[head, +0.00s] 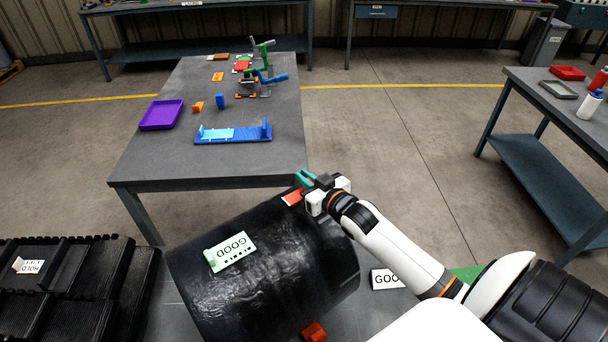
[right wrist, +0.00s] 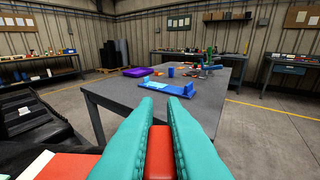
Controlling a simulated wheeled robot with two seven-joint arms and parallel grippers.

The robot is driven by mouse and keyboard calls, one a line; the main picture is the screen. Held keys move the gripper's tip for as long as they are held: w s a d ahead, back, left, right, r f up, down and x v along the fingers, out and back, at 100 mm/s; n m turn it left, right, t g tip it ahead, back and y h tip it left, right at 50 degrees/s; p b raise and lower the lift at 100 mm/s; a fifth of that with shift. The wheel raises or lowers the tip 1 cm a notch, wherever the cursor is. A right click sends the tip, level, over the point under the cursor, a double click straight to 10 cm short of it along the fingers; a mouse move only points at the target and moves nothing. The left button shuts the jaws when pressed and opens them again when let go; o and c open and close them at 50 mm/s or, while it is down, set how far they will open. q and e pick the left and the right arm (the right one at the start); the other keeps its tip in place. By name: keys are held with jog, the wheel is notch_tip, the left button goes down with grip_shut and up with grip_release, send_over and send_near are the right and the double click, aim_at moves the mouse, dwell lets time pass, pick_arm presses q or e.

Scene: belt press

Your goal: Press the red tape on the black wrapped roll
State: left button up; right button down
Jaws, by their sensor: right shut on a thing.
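The black wrapped roll (head: 255,290) lies on its side in front of me, shiny and wrinkled. A flat red tape (head: 291,197) shows at its far upper edge, beside my right gripper (head: 307,179). The right gripper's teal fingers (right wrist: 158,115) are shut on a red block (right wrist: 158,150). A flat red patch (right wrist: 67,167), which looks like the tape, lies just left of the fingers in the right wrist view. I cannot tell whether the block touches the tape. My left gripper is not in view.
A pale green GOOD card (head: 231,251) sits on the roll. Another red block (head: 314,331) is at its near side. A grey table (head: 150,172) beyond holds a purple tray (head: 161,115) and a blue fixture (head: 233,137). Black ribbed racks (head: 75,285) stand left.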

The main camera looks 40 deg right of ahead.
jog(key=shift+w, duration=0.25)
jog(key=shift+w+p, duration=0.1)
jog(key=shift+p, duration=0.3)
jog(key=shift+f+b, duration=0.6)
jog(key=shift+f, duration=0.2)
notch_tip(320, 180, down, 4)
jog(key=shift+f+b, duration=0.1)
jog(key=shift+b, duration=1)
jog(key=shift+f, duration=0.2)
jog(key=shift+s+a+f+b, duration=0.1)
jog(key=shift+s+f+b, duration=0.1)
jog(key=shift+f+b, duration=0.45)
jog(key=shift+f+p, duration=0.1)
jog(key=shift+p, duration=0.3)
